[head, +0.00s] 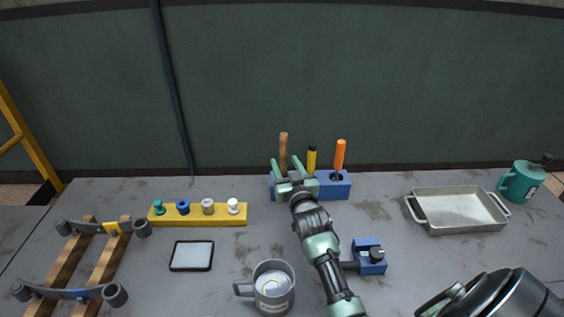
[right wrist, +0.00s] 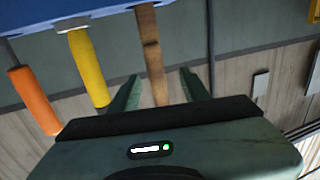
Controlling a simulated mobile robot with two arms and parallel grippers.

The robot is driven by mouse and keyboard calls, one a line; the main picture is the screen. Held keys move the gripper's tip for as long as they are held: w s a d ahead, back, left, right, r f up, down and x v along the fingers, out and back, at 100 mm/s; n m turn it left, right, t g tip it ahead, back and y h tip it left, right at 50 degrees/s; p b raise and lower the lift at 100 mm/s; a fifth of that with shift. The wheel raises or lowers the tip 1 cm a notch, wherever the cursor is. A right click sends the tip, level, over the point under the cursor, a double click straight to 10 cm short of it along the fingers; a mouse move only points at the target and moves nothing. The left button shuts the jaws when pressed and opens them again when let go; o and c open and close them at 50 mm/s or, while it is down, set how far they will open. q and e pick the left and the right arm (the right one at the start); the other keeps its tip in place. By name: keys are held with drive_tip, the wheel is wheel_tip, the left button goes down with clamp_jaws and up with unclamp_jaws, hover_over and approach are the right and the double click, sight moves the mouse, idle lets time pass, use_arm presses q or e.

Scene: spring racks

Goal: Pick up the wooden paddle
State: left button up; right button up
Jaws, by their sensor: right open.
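The wooden paddle (head: 283,144) stands upright at the left end of a blue rack (head: 327,192) at the back of the table. Only its brown shaft shows above the rack. My right gripper (head: 285,164) is open in front of the rack, at the paddle. In the right wrist view the paddle (right wrist: 150,45) runs between the two spread green fingers of the gripper (right wrist: 160,76), with a gap on each side. My left gripper is not in view.
A yellow-handled tool (head: 312,160) and an orange-handled tool (head: 340,155) stand right of the paddle. A yellow peg strip (head: 200,219), a mug (head: 273,290), a blue block device (head: 370,262), a metal tray (head: 455,232) and a teal mug (head: 520,182) sit around.

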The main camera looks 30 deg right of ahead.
sight(281, 149)
drive_tip(key=b+x, duration=0.1)
drive_tip(key=x, duration=0.1)
drive_tip(key=b+x, duration=0.3)
drive_tip(key=x, duration=0.1)
drive_tip(key=shift+w+d, duration=0.1)
drive_tip(key=shift+d, duration=0.25)
drive_tip(key=shift+w+d+r+b, duration=0.1)
drive_tip(key=shift+w+d+b, duration=0.05)
drive_tip(key=shift+w+b, duration=0.35)
drive_tip(key=shift+r, duration=0.15)
clamp_jaws()
